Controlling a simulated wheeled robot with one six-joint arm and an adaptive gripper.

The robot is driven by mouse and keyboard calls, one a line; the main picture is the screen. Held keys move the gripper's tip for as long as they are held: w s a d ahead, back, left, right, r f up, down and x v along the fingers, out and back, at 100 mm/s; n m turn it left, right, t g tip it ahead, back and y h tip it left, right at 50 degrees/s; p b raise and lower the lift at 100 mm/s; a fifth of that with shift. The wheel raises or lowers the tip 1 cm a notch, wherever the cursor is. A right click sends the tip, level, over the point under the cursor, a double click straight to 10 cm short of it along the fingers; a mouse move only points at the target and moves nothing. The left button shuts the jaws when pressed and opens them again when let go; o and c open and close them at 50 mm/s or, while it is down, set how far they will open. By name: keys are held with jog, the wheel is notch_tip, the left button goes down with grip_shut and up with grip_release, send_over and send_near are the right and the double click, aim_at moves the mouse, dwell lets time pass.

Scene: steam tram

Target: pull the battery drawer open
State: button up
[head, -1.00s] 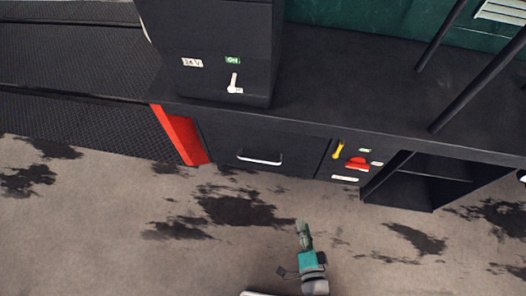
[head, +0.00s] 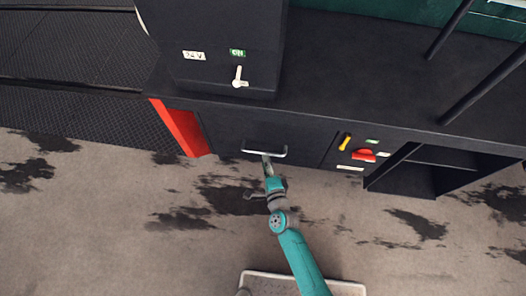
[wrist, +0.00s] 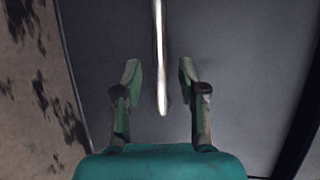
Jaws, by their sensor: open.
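The battery drawer (head: 228,127) is a dark front panel low in the black cabinet, and it looks shut. Its pale bar handle (head: 280,154) runs across the front. My gripper (head: 266,160) is at the handle in the head view, partly hiding its middle. In the wrist view my gripper (wrist: 158,75) is open, with one finger on each side of the handle (wrist: 159,50). Gaps show between the handle and both fingers. The drawer front (wrist: 245,60) fills the background there.
Right of the drawer is a panel with a yellow lever (head: 345,142) and a red handle (head: 363,155), then an open shelf (head: 405,180). A red post (head: 181,127) stands to the left. A box with a white switch (head: 239,77) sits above.

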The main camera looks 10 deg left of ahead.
aim_at(263, 152)
jog(key=shift+x, duration=2.55)
grip_shut()
